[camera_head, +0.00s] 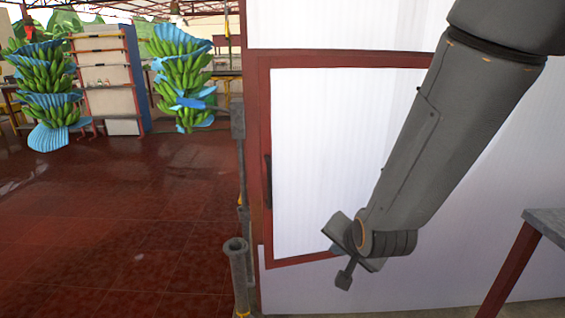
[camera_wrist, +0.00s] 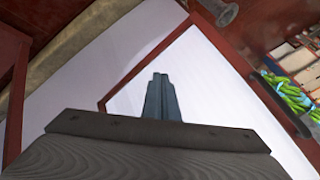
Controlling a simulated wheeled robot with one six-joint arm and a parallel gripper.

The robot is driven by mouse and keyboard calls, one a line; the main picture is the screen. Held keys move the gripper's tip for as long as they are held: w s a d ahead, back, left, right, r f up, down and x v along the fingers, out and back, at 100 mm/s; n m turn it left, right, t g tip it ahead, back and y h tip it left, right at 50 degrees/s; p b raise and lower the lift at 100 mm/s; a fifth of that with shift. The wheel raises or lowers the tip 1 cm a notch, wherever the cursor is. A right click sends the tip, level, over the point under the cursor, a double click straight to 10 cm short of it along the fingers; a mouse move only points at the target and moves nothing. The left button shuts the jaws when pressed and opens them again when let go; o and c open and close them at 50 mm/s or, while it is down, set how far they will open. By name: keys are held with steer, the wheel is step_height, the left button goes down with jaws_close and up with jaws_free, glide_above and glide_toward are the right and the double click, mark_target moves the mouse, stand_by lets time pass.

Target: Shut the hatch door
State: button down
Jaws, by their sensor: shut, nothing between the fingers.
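The hatch door (camera_head: 345,150) is a white panel with a red frame, in the middle of the head view. A dark handle (camera_head: 268,181) sits on its left frame edge. I cannot tell for sure whether it is ajar or flush. My gripper (camera_head: 344,277) is shut and empty, low in front of the door's bottom edge; my arm hides the door's right side. In the wrist view the shut fingers (camera_wrist: 160,98) point at the white panel (camera_wrist: 208,85), and the red frame with the dark handle (camera_wrist: 287,112) lies to their right. Contact with the door cannot be told.
A grey post (camera_head: 240,170) and a pipe stub (camera_head: 237,270) stand just left of the door. A grey-topped table (camera_head: 545,222) with a red leg is at the right. Banana bunches (camera_head: 48,85) hang beside a shelf (camera_head: 106,75) at the back left. The red tiled floor is open at left.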

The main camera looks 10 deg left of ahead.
steer(key=w+a+r+m+t+y+p, duration=0.1)
steer(key=w+a+r+m+t+p, duration=0.1)
steer(key=a+r+p, duration=0.15)
steer(key=m+t+y+p, duration=0.4)
steer(key=m+t+p, duration=0.2)
steer(key=p, duration=0.2)
glide_toward(280, 173)
steer(key=p+x, duration=0.4)
steer(key=x, duration=0.2)
steer(key=shift+w+f+p, duration=0.1)
steer(key=shift+w+p, duration=0.15)
steer(key=shift+p, duration=0.15)
